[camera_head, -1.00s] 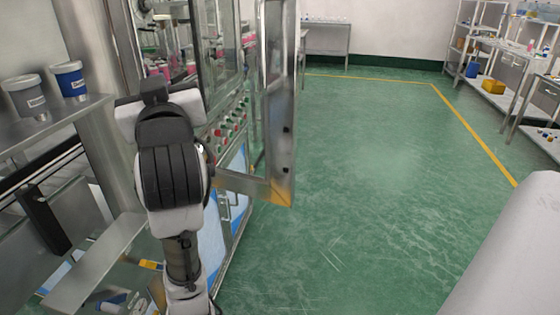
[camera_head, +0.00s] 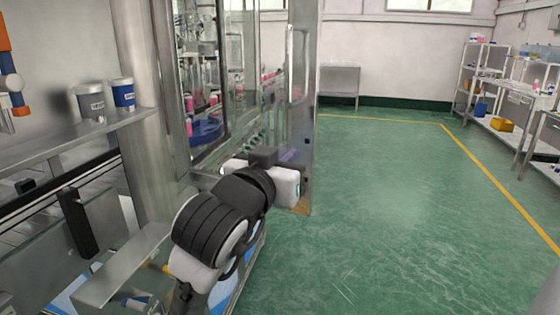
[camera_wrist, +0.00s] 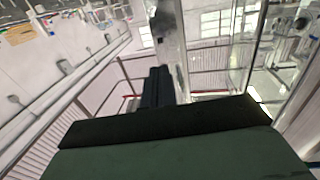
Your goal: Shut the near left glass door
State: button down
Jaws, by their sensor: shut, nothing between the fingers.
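The near left glass door (camera_head: 300,110) stands open in the head view, swung out from the machine cabinet toward the floor and seen at a steep angle in its metal frame. My arm reaches up to the lower part of this door, and its white wrist covers some of the frame there. In the wrist view, my gripper (camera_wrist: 157,80) shows as dark, shut fingers with nothing between them. A metal frame post (camera_wrist: 171,45) rises just beyond the fingertips. I cannot tell whether they touch it. The fingertips are hidden in the head view.
The machine cabinet (camera_head: 205,75) holds bottles with pink caps behind glass. Open green floor (camera_head: 400,210) lies to the right, with racks (camera_head: 478,75) at the far right.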

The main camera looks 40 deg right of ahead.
aim_at(309, 136)
jog(key=p+x, duration=0.1)
jog(key=x, duration=0.8)
jog(key=shift+w+d+p, duration=0.1)
jog(key=shift+d+p, duration=0.05)
jog(key=shift+p, duration=0.25)
